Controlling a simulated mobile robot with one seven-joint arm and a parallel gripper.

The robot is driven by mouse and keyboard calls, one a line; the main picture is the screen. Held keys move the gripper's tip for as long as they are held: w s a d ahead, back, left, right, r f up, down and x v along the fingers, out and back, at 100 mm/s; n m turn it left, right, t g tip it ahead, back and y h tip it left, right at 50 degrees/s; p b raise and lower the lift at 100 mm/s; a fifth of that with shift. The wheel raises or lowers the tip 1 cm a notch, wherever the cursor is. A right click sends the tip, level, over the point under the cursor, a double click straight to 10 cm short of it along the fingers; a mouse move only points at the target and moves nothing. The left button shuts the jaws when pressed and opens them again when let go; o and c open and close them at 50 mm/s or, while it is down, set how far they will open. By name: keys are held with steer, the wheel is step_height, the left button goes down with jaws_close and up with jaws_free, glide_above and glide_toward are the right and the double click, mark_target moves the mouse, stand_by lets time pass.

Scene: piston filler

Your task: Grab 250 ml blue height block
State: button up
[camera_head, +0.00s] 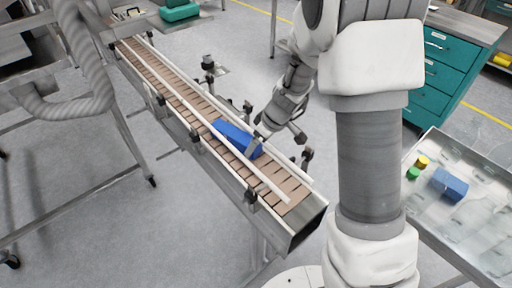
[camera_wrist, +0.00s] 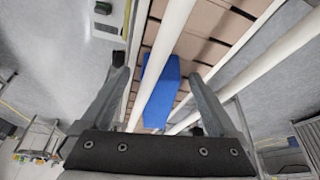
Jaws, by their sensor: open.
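A blue block (camera_head: 235,138) lies lengthwise on the brown slatted conveyor, between its pale guide rails. It also shows in the wrist view (camera_wrist: 162,92), partly hidden by a white rail that crosses over it. I cannot read any volume mark on it. My gripper (camera_head: 256,143) is at the block's near right end in the head view. In the wrist view my gripper (camera_wrist: 157,68) is open, with one finger on each side of the block and visible gaps; nothing is held. A second blue block (camera_head: 450,185) lies on the metal tray at the right.
The conveyor (camera_head: 290,205) runs from upper left to lower middle, with rails and clamp posts along its sides. The metal tray (camera_head: 490,230) also holds small yellow (camera_head: 422,162) and green (camera_head: 413,173) pieces. A teal drawer cabinet (camera_head: 440,75) stands behind. A metal frame is at the left.

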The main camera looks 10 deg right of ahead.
steer(key=shift+x, duration=0.8)
jaws_close()
